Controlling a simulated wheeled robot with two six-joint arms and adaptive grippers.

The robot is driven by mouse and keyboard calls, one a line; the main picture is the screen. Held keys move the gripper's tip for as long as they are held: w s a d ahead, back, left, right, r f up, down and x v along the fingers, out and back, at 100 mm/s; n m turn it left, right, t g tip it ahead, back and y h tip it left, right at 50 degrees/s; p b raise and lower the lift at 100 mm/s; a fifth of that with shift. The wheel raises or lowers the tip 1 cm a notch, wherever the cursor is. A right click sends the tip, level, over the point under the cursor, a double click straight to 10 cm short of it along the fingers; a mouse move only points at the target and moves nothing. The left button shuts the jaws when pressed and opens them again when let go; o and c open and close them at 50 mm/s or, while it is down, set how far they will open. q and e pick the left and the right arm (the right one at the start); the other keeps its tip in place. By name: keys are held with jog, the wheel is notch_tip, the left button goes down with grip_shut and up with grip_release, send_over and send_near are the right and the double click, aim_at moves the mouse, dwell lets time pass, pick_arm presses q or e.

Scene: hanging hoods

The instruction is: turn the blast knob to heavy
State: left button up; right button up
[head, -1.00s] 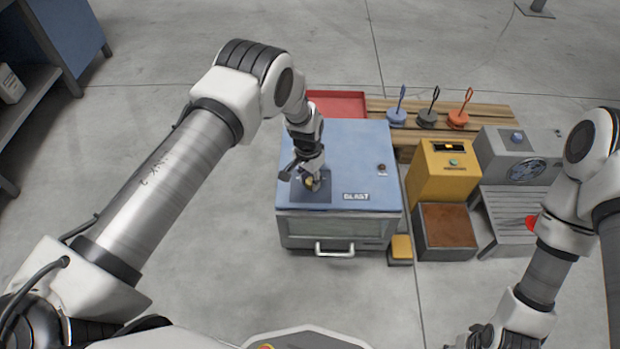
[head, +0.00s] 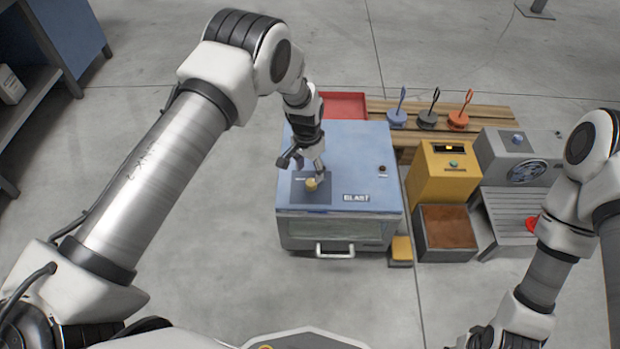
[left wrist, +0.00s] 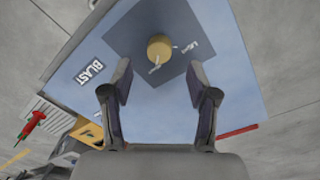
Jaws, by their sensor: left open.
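The blast knob (head: 311,185) is a small round yellow knob on a dark square plate (head: 318,197) on top of the blue BLAST cabinet (head: 350,150). In the left wrist view the knob (left wrist: 160,47) sits beyond my fingertips, with small white labels beside it that are too blurred to read. My left gripper (head: 309,167) is just above the knob in the head view. In the left wrist view the left gripper (left wrist: 162,85) is open and empty, its two fingers apart and clear of the knob. My right arm is at the right edge, its gripper (head: 482,338) partly cut off at the bottom.
A red tray (head: 344,105) lies behind the cabinet. A yellow box (head: 440,175), a brown-topped block (head: 446,228) and a grey fan unit (head: 518,155) stand to the right. Blue, black and orange handled pieces stand on a wooden pallet (head: 485,112). The cabinet has a front handle (head: 335,250).

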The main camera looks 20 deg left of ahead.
aim_at(309, 181)
pick_arm(q)
notch_tip(309, 181, up, 7)
jog(key=shift+a+f, duration=0.15)
jog(key=shift+f, duration=0.05)
dwell(0.3)
